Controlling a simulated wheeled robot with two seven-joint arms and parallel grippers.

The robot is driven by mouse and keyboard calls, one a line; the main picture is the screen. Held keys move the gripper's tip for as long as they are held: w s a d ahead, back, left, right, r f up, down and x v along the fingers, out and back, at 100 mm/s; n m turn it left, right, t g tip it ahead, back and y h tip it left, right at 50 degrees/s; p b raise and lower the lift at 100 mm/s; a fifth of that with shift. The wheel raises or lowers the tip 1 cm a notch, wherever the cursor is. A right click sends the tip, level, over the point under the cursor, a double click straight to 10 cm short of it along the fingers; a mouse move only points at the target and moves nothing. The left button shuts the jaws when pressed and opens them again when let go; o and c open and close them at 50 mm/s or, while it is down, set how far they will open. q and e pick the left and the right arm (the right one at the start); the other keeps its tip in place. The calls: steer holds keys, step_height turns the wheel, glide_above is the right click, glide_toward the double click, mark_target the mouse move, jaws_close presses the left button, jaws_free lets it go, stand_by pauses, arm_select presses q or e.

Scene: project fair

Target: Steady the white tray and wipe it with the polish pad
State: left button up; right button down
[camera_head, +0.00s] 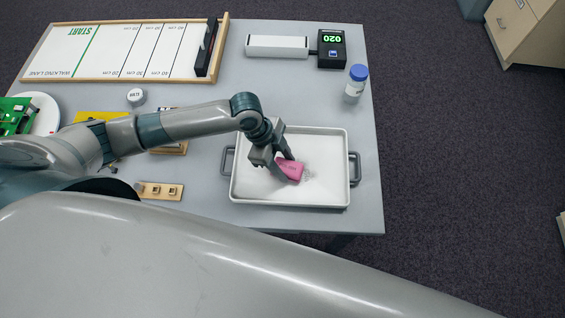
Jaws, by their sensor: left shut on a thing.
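The white tray (322,190) lies on the grey table near its right front edge, with a dark handle at each short end. My left gripper (285,165) reaches in from the left over the tray. It is shut on the pink polish pad (291,170), which is low over the tray's floor; I cannot tell whether it touches. A greyish smudge shows on the tray floor just right of the pad. My right gripper is not in view, and nothing is seen holding the tray's handles.
A lidded bottle (355,84) and a display box (331,49) stand behind the tray. A marked walking lane board (120,52) lies at the back left. A wooden block with pegs (160,191) lies left of the tray.

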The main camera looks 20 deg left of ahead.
mark_target(300, 167)
arm_select(q)
steer(key=shift+w+d+p, duration=0.15)
steer(key=shift+d, duration=0.35)
steer(key=shift+w+d+p, duration=0.15)
steer(key=shift+d, duration=0.6)
steer(key=shift+w+d, duration=0.1)
steer(key=shift+w+d+p, duration=0.2)
steer(key=shift+d+p, duration=0.1)
steer(key=shift+d, duration=0.45)
steer(key=shift+w+d+f, duration=0.1)
steer(key=shift+d+f, duration=0.05)
steer(key=shift+d, duration=0.5)
steer(key=shift+p, duration=0.5)
